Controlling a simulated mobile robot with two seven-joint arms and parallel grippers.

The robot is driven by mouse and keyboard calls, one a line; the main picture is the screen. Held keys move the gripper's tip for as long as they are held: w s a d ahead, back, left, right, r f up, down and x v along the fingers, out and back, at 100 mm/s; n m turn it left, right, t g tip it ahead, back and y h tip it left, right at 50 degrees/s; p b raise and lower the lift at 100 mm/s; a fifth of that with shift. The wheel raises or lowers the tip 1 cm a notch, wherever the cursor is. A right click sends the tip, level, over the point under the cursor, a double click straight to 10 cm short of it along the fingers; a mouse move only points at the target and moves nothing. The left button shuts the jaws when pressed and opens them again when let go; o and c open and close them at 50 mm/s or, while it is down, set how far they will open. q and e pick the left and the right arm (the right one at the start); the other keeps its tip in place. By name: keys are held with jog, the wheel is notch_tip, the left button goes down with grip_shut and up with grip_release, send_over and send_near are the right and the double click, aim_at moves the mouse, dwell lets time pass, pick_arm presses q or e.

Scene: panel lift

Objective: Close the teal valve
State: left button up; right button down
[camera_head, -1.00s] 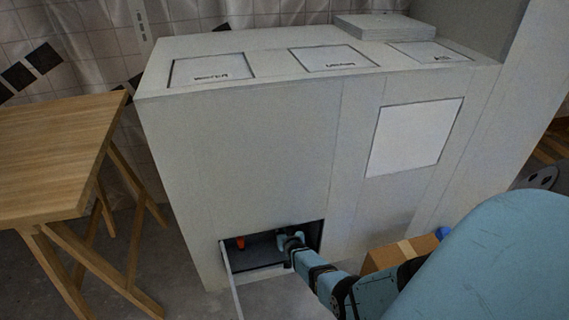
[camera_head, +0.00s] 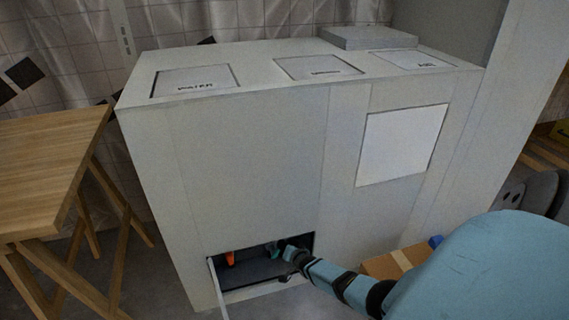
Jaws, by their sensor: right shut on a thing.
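The teal valve (camera_head: 274,251) sits inside the low opening at the front of the white cabinet, partly hidden by my gripper. My right gripper (camera_head: 281,250) reaches into the opening from the right and is shut on the teal valve. Its fingertips are small and dark in this view, and the valve's exact handle angle cannot be made out. My left gripper is not in view.
An orange valve (camera_head: 230,258) stands left of the gripper in the same opening. A hinged flap (camera_head: 217,288) hangs open at its left edge. The white cabinet (camera_head: 240,160) fills the middle. A wooden table (camera_head: 45,165) stands left, and a cardboard box (camera_head: 398,262) lies right.

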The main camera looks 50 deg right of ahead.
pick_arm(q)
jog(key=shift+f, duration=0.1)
pick_arm(e)
jog(key=shift+d, duration=0.1)
jog(key=c, duration=0.8)
grip_release()
jog(key=shift+c, duration=0.2)
jog(key=shift+s+r+p, duration=0.15)
jog(key=shift+s+p, duration=0.1)
jog(key=shift+p, duration=0.05)
pick_arm(q)
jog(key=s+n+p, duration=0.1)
jog(key=p, duration=0.1)
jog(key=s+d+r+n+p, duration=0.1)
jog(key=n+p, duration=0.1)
jog(key=p, duration=0.1)
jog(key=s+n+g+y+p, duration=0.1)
jog(key=p, duration=0.1)
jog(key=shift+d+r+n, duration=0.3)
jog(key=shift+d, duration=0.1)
pick_arm(e)
jog(key=v, duration=1.3)
jog(key=shift+c, duration=0.4)
